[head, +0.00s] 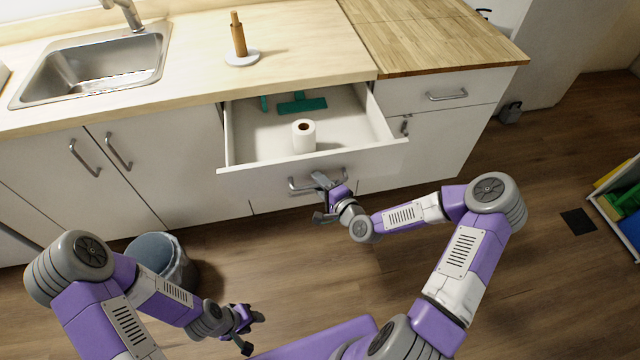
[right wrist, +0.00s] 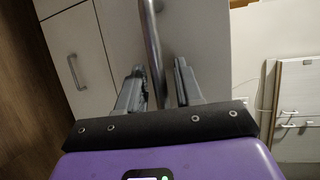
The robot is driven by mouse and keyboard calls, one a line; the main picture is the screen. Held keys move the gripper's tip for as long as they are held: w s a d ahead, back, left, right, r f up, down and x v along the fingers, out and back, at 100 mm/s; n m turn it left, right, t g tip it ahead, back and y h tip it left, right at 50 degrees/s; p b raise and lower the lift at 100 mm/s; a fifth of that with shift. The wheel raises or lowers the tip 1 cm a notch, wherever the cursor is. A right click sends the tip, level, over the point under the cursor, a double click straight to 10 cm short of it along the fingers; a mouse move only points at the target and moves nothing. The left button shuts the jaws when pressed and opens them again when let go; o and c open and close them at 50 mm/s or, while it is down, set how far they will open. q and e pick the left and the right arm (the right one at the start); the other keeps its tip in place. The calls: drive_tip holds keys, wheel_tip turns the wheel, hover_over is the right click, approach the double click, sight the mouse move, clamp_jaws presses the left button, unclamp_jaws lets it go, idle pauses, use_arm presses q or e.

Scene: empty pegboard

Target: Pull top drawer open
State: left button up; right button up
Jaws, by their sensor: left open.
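The top drawer (head: 240,163) is pulled out from the counter, with its inside showing. Its bar handle (head: 295,187) is on the front and also shows in the right wrist view (right wrist: 151,35). My right gripper (head: 325,182) is at this handle. In the right wrist view, the bar runs between the two fingers (right wrist: 160,85); the left finger is close to it and a gap shows beside the right finger. The gripper looks open around the bar. My left gripper (head: 249,328) is open and empty, low over the floor.
The drawer holds a white paper roll (head: 304,137) and a green tool (head: 301,103). A wooden holder (head: 238,38) stands on the counter beside the sink (head: 95,65). A grey bin (head: 163,258) stands near my left arm. Floor is clear below the drawer.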

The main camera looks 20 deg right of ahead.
drive_tip(key=p+v, duration=0.1)
drive_tip(key=v, duration=0.6)
drive_tip(key=shift+s+d+p, duration=0.1)
drive_tip(key=shift+s+p, duration=0.2)
idle(0.4)
drive_tip(key=s+a+f+n+g+y, duration=0.2)
drive_tip(key=s+a+f+n+g, duration=0.35)
drive_tip(key=a+f, duration=0.4)
drive_tip(key=s+a+f+n+g, duration=0.1)
drive_tip(key=s+f+n+g, duration=0.1)
drive_tip(key=s+g, duration=0.1)
drive_tip(key=s+a+f+n+g+h, duration=0.1)
drive_tip(key=s+f+n+g, duration=0.2)
drive_tip(key=s, duration=0.2)
drive_tip(key=s+a+f+n+g, duration=0.1)
drive_tip(key=s+f+n+g, duration=0.1)
drive_tip(key=s, duration=0.3)
drive_tip(key=shift+f+n+g+h, duration=0.35)
drive_tip(key=shift+g+h, duration=0.05)
drive_tip(key=shift+g, duration=0.25)
